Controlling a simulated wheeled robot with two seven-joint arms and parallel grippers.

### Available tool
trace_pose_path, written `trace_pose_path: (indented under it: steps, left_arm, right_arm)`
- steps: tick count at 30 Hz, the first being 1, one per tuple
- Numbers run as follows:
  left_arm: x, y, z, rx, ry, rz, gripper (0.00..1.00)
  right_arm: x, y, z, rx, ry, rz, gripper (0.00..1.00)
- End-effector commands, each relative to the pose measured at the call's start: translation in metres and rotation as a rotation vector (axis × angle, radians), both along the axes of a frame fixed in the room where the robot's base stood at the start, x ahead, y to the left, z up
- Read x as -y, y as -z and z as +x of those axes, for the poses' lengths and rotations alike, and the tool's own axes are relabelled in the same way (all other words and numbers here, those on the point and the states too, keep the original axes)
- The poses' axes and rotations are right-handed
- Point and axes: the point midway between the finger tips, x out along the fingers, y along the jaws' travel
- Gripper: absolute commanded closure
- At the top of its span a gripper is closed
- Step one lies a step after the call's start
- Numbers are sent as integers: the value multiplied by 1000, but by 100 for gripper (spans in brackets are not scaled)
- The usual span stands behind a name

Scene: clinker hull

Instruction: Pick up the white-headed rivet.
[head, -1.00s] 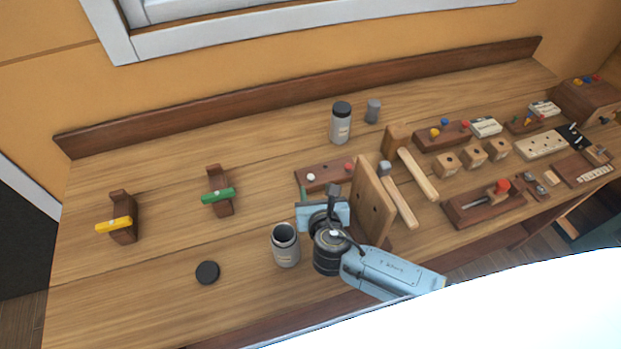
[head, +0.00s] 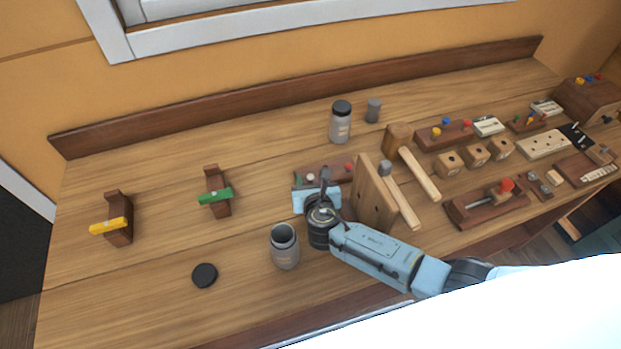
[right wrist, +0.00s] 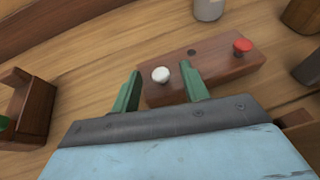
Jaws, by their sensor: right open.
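The white-headed rivet (right wrist: 161,75) stands in a dark wooden block (right wrist: 222,66), near the block's left end. In the head view the white head (head: 310,178) shows just beyond my right gripper (head: 308,184). In the right wrist view my right gripper (right wrist: 160,92) is open, with one green finger on each side of the white head. The fingers look apart from the rivet; I cannot tell their height above the block. A red-headed rivet (right wrist: 242,46) stands at the block's other end, with an empty hole between. My left gripper is not in view.
An upright wooden board with holes (head: 374,195) stands close to the right of my right gripper. An open grey jar (head: 285,247) and a dark lid (head: 204,275) are to the left. A hammer (head: 418,172) lies beyond the board. Free table lies left of the jar.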

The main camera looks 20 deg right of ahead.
Motion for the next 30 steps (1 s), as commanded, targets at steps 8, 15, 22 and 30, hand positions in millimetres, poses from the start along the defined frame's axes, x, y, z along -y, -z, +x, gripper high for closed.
trace_pose_path:
  steps: [8, 15, 22, 30]
  left_arm:
    - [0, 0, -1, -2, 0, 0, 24]
    - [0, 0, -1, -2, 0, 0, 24]
    - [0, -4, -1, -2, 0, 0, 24]
    - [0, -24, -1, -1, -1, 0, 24]
  right_arm:
    - [0, 0, 0, 0, 0, 0, 83]
    - [0, 0, 0, 0, 0, -1, 100]
    - [0, -9, 0, 1, 0, -1, 100]
    - [1, -63, 0, 4, -1, 1, 100]
